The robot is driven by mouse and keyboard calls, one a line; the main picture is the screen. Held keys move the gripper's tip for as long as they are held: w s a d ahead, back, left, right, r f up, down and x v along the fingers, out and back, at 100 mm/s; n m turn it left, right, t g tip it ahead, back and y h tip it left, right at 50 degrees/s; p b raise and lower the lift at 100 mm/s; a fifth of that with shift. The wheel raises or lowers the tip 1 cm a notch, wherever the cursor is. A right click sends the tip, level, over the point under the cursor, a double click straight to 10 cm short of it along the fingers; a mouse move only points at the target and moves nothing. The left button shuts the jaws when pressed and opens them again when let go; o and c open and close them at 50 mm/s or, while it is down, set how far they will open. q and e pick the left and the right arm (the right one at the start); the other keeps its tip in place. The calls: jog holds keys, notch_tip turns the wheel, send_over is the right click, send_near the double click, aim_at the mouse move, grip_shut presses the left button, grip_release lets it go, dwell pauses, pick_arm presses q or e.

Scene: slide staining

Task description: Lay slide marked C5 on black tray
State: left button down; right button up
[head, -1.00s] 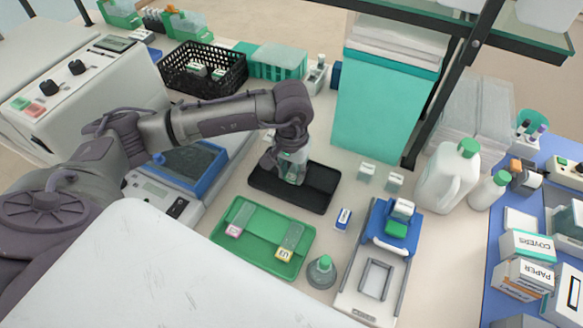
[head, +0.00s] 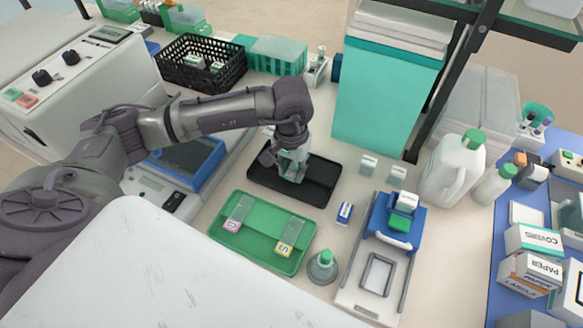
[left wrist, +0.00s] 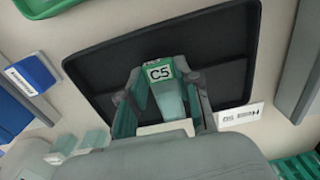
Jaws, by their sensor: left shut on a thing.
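The black tray (head: 321,190) lies flat on the bench in the middle of the head view, and it also shows in the left wrist view (left wrist: 225,32). My left gripper (head: 291,172) is over the tray, pointing down. In the left wrist view the left gripper (left wrist: 163,108) is shut on the slide marked C5 (left wrist: 168,98), a clear slide with a green label end. The slide is over the tray; I cannot tell whether it touches the tray floor. The slide is mostly hidden by the gripper in the head view. My right gripper is not in view.
A green tray (head: 247,252) with two labelled slides lies in front of the black tray. A black basket (head: 201,72) is behind.

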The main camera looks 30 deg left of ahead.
pick_arm(q)
jog(key=shift+f+b, duration=0.2)
jog(key=shift+b, duration=0.1)
dwell(0.4)
jog(key=c, duration=0.7)
grip_release()
notch_tip(320, 180, up, 12)
jog(key=shift+r, duration=0.1)
